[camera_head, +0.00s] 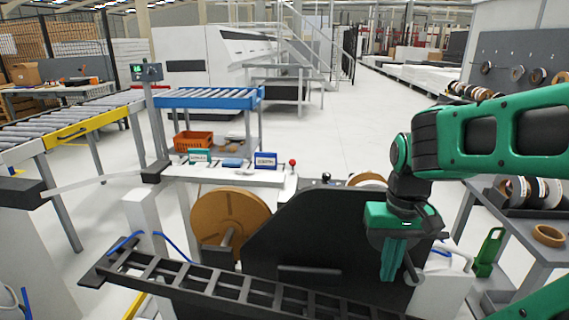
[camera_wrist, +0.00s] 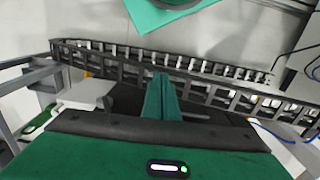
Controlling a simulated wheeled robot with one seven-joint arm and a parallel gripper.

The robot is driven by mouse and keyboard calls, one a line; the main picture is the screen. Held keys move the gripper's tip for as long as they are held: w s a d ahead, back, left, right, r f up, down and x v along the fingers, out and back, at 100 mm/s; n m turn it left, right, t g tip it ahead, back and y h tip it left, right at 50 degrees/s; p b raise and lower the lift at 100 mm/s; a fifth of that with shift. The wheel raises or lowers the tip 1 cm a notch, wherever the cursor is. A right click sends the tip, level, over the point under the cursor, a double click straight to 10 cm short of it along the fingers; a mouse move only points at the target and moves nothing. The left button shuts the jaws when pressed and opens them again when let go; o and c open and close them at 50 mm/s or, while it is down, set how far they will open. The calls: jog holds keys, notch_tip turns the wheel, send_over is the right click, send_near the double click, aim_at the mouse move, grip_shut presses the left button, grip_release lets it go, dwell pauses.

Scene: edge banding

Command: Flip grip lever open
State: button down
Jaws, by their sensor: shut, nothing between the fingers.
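My gripper (camera_head: 389,268) has green fingers pressed together and empty, pointing down in front of the right part of the black machine panel (camera_head: 320,232). In the wrist view the shut fingers (camera_wrist: 160,88) reach toward a black ladder-like track (camera_wrist: 215,87). I cannot single out the grip lever with certainty. A small lever with a red knob (camera_head: 292,163) stands at the machine's back edge, well left of my gripper. A short dark bar (camera_head: 310,275) sits low on the panel. A small grey rounded part (camera_head: 414,271) shows just right of the fingers.
The ladder-like track (camera_head: 225,287) runs across the machine's front, below my gripper. A brown coil reel (camera_head: 230,222) stands left of the panel.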

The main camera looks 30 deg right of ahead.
jog(key=w+a+r+n+t, duration=0.2)
jog(key=w+a+n, duration=0.15)
jog(key=w, duration=0.55)
jog(key=w+a+r+n+t+h, duration=0.1)
jog(key=w+a+r+n, duration=0.1)
jog(key=w+n, duration=0.5)
jog(key=w+a+r+n+t, duration=0.1)
jog(key=w+a+n+t, duration=0.15)
jog(key=w, duration=0.85)
jog(key=w+d+n+h, duration=0.1)
jog(key=w+d+n, duration=0.2)
jog(key=w, duration=0.6)
jog(key=w+d+n+h, duration=0.1)
jog(key=w+d+n, duration=0.3)
jog(key=w+n, duration=0.4)
jog(key=w+d+n+h, duration=0.2)
jog(key=w+d+n, duration=0.2)
jog(key=w, duration=0.7)
jog(key=shift+w+d+n, duration=0.2)
jog(key=shift+w+n, duration=0.05)
jog(key=shift+n, duration=0.75)
jog(key=x, duration=1)
jog(key=shift+s, duration=0.15)
